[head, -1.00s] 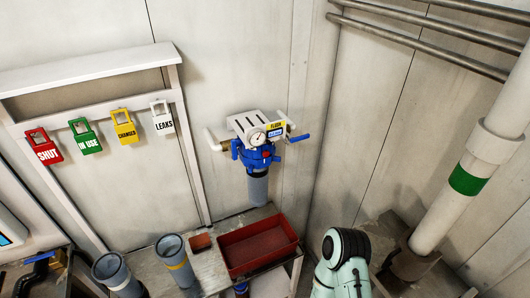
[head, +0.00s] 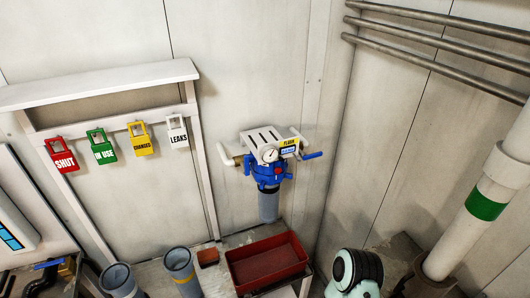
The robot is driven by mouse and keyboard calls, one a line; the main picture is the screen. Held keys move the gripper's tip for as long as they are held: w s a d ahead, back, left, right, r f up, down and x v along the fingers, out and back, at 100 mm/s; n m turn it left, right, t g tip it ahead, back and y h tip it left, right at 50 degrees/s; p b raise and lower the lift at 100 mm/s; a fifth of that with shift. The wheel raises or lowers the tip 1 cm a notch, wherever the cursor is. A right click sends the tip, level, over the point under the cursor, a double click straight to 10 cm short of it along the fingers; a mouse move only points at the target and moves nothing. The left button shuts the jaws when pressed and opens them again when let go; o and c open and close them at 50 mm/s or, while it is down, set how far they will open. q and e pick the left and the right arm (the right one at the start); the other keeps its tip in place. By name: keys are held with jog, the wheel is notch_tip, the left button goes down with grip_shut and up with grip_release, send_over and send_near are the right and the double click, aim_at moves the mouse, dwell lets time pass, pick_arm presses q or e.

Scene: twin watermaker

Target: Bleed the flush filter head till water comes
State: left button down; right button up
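The flush filter head (head: 268,172) is blue and hangs from a white bracket (head: 262,137) on the back wall. A round gauge (head: 270,155) sits on its front, with a yellow label reading FLUSH (head: 289,142) beside it. A blue lever handle (head: 313,155) sticks out to the right. A red part (head: 277,170) shows on the head's front. A grey filter bowl (head: 268,207) hangs below the head. No water shows. Neither gripper is in view; a pale green link of my arm shows at the bottom edge, right of centre.
A red tray (head: 240,276) stands on the bench below the filter. Two grey cylinders (head: 181,270) (head: 117,279) and a small reddish block (head: 208,257) are to its left. Tags SHUT (head: 64,157), IN USE (head: 102,149), CHANGED (head: 141,140) and LEAKS (head: 178,133) hang on a rail.

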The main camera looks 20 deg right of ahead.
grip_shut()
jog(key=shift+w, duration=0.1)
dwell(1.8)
